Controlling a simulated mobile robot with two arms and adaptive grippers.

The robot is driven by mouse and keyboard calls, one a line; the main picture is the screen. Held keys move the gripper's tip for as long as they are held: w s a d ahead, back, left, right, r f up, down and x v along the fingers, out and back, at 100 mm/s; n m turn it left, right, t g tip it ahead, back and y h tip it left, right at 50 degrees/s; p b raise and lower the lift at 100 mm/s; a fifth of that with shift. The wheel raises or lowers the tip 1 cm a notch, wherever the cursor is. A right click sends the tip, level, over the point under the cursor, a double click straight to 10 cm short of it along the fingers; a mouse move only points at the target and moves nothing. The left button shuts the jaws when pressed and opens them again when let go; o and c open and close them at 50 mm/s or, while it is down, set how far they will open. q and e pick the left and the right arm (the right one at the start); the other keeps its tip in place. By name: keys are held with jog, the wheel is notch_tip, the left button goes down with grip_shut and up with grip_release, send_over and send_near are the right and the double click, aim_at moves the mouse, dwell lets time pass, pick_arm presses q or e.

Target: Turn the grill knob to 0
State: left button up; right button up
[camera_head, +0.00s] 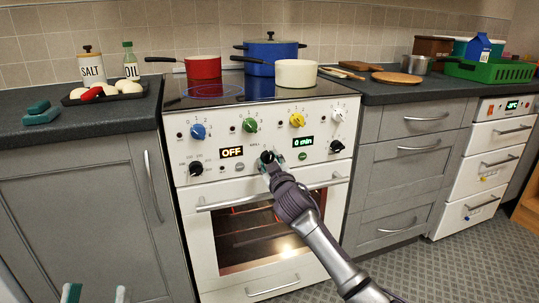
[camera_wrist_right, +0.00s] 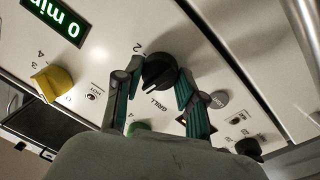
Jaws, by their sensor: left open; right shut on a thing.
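The black grill knob (camera_head: 268,156) is in the middle of the white stove's front panel. In the right wrist view the knob (camera_wrist_right: 158,69) shows above the printed word GRILL, with a "2" beside its rim. My right gripper (camera_head: 270,165) is at the knob; in the wrist view its two fingers (camera_wrist_right: 158,88) stand on either side of it, closed on it. A short pale mark shows on the knob's face, but I cannot tell exactly which setting it points to. My left gripper (camera_head: 96,293) is open and empty at the lower left edge, in front of the cabinet.
The stove panel also has blue (camera_head: 198,131), green (camera_head: 250,125) and yellow (camera_head: 297,120) knobs, a black knob (camera_head: 196,168) at left and another (camera_head: 337,146) at right. Displays read OFF (camera_head: 232,152) and 0 min (camera_head: 303,142). The oven handle (camera_head: 233,202) juts out below.

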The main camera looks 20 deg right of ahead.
jog(key=n+p, duration=0.2)
jog(key=n, duration=0.1)
pick_arm(q)
notch_tip(320, 180, down, 11)
jog(key=w+g+y, duration=0.2)
jog(key=w+g, duration=0.1)
jog(key=g, duration=0.4)
jog(key=shift+a+g+y, duration=0.3)
jog(key=shift+a, duration=0.1)
pick_arm(e)
jog(key=shift+f+n, duration=0.1)
jog(key=shift+n, duration=0.4)
pick_arm(q)
jog(key=shift+r, duration=0.1)
pick_arm(e)
jog(key=o, duration=1.1)
jog(key=shift+o, duration=0.2)
jog(key=shift+s, duration=0.1)
jog(key=s, duration=1.1)
jog(key=shift+s+f, duration=0.3)
jog(key=shift+s, duration=0.1)
